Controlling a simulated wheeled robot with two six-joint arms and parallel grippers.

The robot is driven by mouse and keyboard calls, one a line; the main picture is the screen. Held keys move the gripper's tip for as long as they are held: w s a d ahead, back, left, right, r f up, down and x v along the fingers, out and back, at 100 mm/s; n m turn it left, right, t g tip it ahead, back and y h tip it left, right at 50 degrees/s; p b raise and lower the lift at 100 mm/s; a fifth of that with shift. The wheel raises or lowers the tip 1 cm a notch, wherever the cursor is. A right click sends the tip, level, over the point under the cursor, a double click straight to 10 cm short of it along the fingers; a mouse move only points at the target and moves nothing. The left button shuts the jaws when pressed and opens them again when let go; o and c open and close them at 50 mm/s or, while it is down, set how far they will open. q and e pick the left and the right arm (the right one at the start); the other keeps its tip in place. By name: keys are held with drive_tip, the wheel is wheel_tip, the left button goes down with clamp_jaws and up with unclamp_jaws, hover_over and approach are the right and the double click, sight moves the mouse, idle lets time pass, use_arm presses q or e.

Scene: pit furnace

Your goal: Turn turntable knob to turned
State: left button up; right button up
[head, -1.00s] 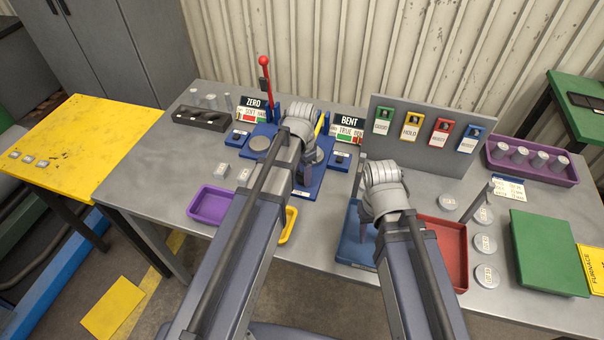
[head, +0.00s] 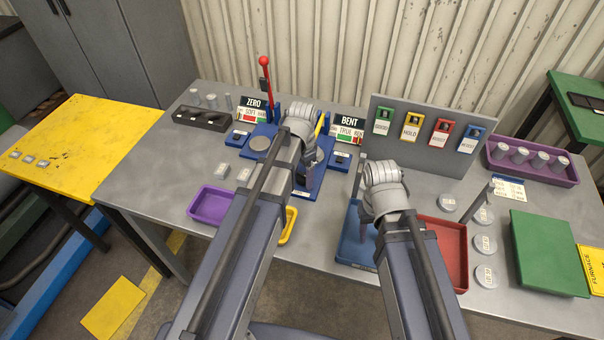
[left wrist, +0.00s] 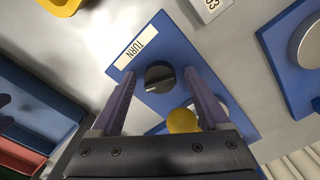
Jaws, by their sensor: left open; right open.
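The turntable knob (left wrist: 159,76) is a round black knob with a pale pointer mark. It sits on a blue plate labelled TURN, seen in the left wrist view. My left gripper (left wrist: 158,77) is open, with one finger on each side of the knob; I cannot tell whether either finger touches it. In the head view my left gripper (head: 305,178) is above the blue fixture, and my arm hides the knob there. My right gripper (head: 372,222) is over the blue tray at the table's front, mostly hidden by its own arm.
A red-handled lever (head: 265,75) stands behind the left fixture. A grey panel (head: 383,105) with coloured holders stands behind the right arm. A purple tray (head: 205,219), red tray (head: 455,262) and green block (head: 548,250) lie on the table. A yellow ball (left wrist: 181,121) shows near the left fingers.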

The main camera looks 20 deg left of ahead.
sight(302, 174)
use_arm(q)
drive_tip(key=shift+r+p, duration=3.9)
use_arm(e)
wheel_tip(302, 174, up, 8)
use_arm(q)
drive_tip(key=shift+w+a, duration=0.1)
use_arm(e)
drive_tip(key=shift+d+f, duration=0.1)
drive_tip(key=shift+f, duration=0.05)
